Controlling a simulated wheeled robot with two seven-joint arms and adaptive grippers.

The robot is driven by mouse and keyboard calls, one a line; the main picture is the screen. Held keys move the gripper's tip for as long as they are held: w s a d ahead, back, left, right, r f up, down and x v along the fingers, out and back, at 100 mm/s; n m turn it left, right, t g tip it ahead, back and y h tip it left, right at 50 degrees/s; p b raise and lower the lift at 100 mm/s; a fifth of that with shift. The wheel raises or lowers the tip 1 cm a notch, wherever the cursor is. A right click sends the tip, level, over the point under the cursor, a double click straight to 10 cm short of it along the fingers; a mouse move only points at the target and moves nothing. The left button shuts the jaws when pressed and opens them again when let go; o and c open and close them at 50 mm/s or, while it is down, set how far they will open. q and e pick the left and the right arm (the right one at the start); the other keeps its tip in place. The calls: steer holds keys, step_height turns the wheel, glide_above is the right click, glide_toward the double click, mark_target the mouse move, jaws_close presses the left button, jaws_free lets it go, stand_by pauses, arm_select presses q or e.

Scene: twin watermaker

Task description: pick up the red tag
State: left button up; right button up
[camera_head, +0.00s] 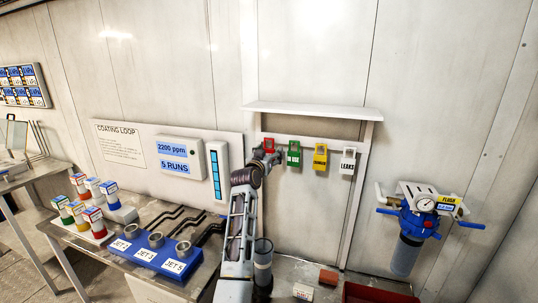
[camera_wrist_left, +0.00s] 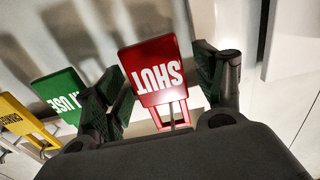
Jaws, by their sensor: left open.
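The red tag (camera_head: 269,144), lettered SHUT, hangs at the left end of a rail under a white shelf. My right gripper is not in view.
A green tag (camera_head: 294,154), a yellow tag (camera_head: 320,157) and a white tag (camera_head: 348,160) hang to the right on the rail. The green tag is close beside one finger in the wrist view. The white shelf (camera_head: 313,110) juts out above. A blue filter unit (camera_head: 411,222) is at right.

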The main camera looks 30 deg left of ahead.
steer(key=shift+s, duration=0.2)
arm_select(q)
steer(key=c, duration=1)
steer(key=shift+o, duration=0.2)
steer(key=shift+r, duration=0.1)
